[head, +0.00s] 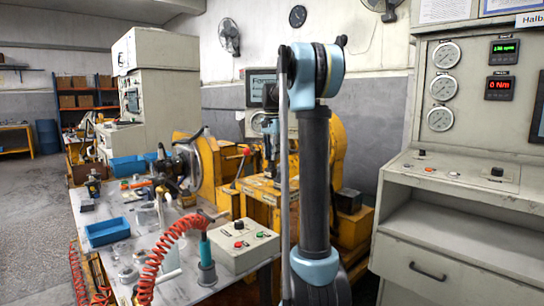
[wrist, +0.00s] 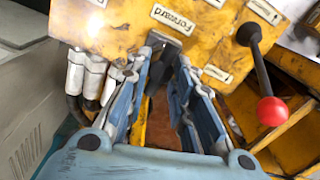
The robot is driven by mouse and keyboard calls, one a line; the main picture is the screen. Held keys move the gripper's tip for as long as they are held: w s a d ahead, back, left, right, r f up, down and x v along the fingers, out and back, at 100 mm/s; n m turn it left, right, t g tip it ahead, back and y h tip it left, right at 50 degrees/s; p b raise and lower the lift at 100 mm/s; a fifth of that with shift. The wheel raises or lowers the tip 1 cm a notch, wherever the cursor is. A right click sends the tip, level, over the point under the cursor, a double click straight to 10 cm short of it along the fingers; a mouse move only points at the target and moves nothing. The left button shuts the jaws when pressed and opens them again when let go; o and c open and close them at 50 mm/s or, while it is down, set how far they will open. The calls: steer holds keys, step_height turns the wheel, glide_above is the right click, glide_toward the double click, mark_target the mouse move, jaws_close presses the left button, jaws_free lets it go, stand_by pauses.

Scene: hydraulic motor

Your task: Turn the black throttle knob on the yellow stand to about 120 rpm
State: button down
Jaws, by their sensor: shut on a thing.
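The yellow stand (head: 262,208) is left of my upright arm in the head view, and its labelled top plate (wrist: 120,25) fills the upper wrist view. A black knob (wrist: 171,48) sits between the fingertips of my gripper (wrist: 169,52), at the plate's edge below a "Forward" label. The blue fingers are shut on the knob, which they partly cover. In the head view my gripper (head: 269,168) is over the stand, partly behind my arm, and the knob is hidden. The green readout (head: 505,47) on the panel is too small to read surely.
A black lever with a red ball (wrist: 272,111) stands right of my gripper. Metal hose fittings (wrist: 88,75) are to its left. A control box (head: 238,246) and a coiled red hose (head: 152,262) are on the bench. A grey gauge panel (head: 470,110) stands at right.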

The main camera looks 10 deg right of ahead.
steer(key=shift+a, duration=0.2)
steer(key=c, duration=1.3)
jaws_free()
steer(key=shift+c, duration=0.2)
steer(key=shift+d+r, duration=0.1)
steer(key=shift+r, duration=0.2)
step_height(320, 180, up, 11)
steer(key=shift+r, duration=0.2)
steer(key=shift+w, duration=0.1)
